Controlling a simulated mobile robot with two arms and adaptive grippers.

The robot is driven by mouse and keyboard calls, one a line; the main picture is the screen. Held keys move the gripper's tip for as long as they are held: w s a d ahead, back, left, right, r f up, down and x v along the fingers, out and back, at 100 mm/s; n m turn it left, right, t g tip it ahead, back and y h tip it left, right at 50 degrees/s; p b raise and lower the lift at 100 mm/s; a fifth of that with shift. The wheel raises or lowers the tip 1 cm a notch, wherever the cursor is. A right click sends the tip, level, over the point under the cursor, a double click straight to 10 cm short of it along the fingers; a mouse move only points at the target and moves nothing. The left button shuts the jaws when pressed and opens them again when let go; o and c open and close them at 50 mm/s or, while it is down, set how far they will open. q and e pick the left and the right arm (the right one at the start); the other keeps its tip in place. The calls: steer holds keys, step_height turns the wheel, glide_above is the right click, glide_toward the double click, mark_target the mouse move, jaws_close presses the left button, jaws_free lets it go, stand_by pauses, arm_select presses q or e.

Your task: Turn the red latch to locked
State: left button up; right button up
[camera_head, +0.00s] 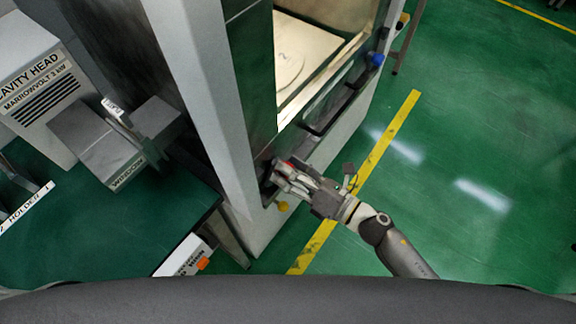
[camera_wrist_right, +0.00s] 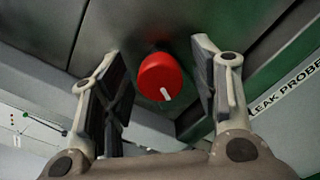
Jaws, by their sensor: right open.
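The red latch (camera_wrist_right: 160,77) is a round red knob with a short white mark on its face, mounted on the grey machine front. In the right wrist view the white mark points down and slightly right. My right gripper (camera_head: 279,173) is open, with one finger on each side of the latch. Gaps show between the knob and both fingers, so it is not gripped. In the head view only a sliver of red shows by the fingers, and the gripper hides the rest. My left gripper is not in view.
The machine's chamber (camera_head: 310,50) shows a pale floor inside. A blue knob (camera_head: 377,60) and a yellow knob (camera_head: 283,206) are on its front. A dark green bench (camera_head: 110,235) with grey devices stands left. The green floor (camera_head: 480,130) at right is clear.

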steer(key=shift+w+a, duration=0.2)
steer(key=shift+s, duration=0.1)
steer(key=c, duration=1.1)
steer(key=shift+o, duration=0.2)
